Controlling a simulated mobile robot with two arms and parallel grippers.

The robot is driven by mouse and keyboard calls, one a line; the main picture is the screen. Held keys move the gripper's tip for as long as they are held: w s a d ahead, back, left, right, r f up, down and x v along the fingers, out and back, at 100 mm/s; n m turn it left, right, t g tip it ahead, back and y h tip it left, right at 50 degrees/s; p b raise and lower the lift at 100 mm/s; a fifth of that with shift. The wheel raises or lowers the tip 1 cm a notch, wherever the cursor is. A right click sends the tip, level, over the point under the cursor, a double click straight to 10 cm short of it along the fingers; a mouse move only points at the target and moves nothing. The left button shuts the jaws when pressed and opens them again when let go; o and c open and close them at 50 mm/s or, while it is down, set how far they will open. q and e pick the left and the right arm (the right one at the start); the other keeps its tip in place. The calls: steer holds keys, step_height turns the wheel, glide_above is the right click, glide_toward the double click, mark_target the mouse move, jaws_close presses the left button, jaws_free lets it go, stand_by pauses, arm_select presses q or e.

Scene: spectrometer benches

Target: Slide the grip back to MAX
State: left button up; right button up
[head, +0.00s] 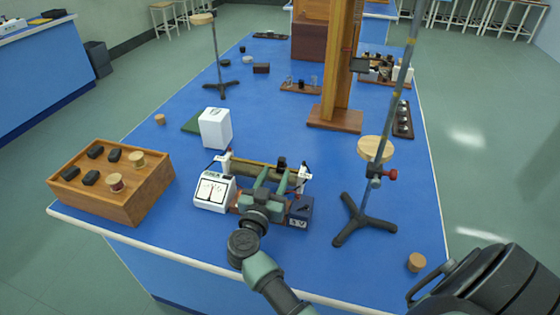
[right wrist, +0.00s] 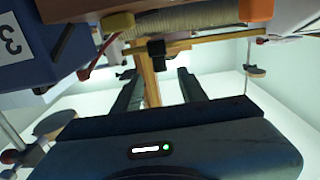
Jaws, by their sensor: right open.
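The grip (head: 282,162) is a small black block on the slide rail of a rheostat (head: 250,172) with a yellowish wound coil. In the head view it sits toward the rail's right end. The right wrist view, upside down, shows the black grip (right wrist: 157,52) just beyond and between my fingertips. My right gripper (head: 272,176) is open in front of the rheostat, and its fingers (right wrist: 157,78) appear apart from the grip. I cannot read any MAX mark. My left gripper is not in view.
A white meter (head: 214,191) stands left of my gripper and a dark blue box (head: 300,211) right of it. A wooden box (head: 115,200) stands left, a tripod stand (head: 363,222) right. A white block (head: 215,128) is behind. Leads run near the rheostat.

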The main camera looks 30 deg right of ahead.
mark_target(281, 163)
steer(key=x, duration=0.5)
steer(key=shift+w+d, duration=0.2)
steer(key=shift+d, duration=0.05)
jaws_close()
stand_by(1.2)
